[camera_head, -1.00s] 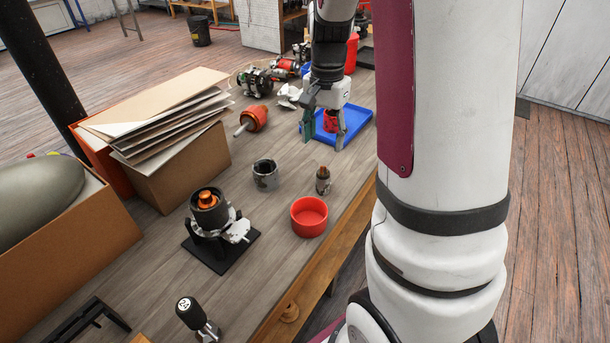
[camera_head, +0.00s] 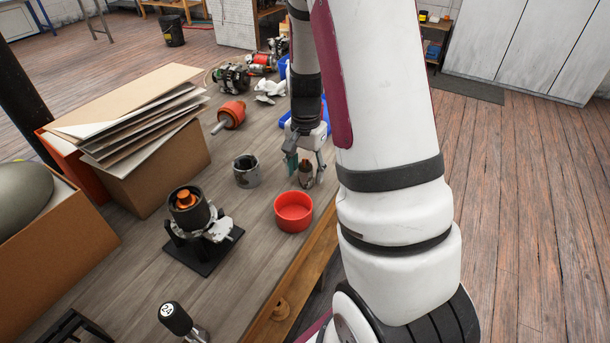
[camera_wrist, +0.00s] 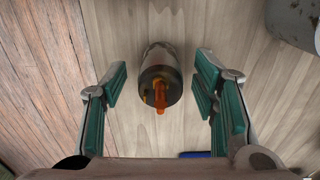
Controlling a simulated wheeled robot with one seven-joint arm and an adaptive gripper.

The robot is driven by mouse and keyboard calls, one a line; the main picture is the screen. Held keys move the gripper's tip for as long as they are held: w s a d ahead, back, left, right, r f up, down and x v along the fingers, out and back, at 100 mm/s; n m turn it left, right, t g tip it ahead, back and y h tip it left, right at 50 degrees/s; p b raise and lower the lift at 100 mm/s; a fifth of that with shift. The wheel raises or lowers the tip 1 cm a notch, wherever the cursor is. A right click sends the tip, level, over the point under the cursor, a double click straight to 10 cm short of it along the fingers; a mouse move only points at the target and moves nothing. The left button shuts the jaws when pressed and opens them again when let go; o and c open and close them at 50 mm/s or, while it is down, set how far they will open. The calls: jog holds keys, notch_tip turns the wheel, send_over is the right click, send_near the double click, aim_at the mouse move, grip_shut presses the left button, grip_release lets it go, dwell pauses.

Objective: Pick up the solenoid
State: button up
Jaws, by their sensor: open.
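The solenoid (camera_head: 305,176) is a small dark and metallic cylinder with an orange top, upright on the bench behind the red bowl. It also shows in the wrist view (camera_wrist: 160,78), seen from its orange-tipped end, between the two fingers. My gripper (camera_head: 305,172) is open, pointing down, with one finger on each side of the solenoid. In the wrist view, my gripper (camera_wrist: 160,92) has clear gaps between its green pads and the solenoid.
A red bowl (camera_head: 293,211) stands in front of the solenoid, and a grey metal cup (camera_head: 246,171) to its left. A black stand with a dark cylinder (camera_head: 187,215) is further left. The bench edge (camera_head: 322,238) runs close on the right.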

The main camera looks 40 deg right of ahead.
jog(key=shift+f, duration=0.65)
grip_shut()
jog(key=shift+r, duration=0.1)
jog(key=shift+r, duration=0.7)
notch_tip(320, 180, up, 2)
jog(key=shift+r, duration=0.2)
jog(key=s+d+r, duration=0.1)
jog(key=s, duration=1.5)
jog(key=shift+p, duration=0.4)
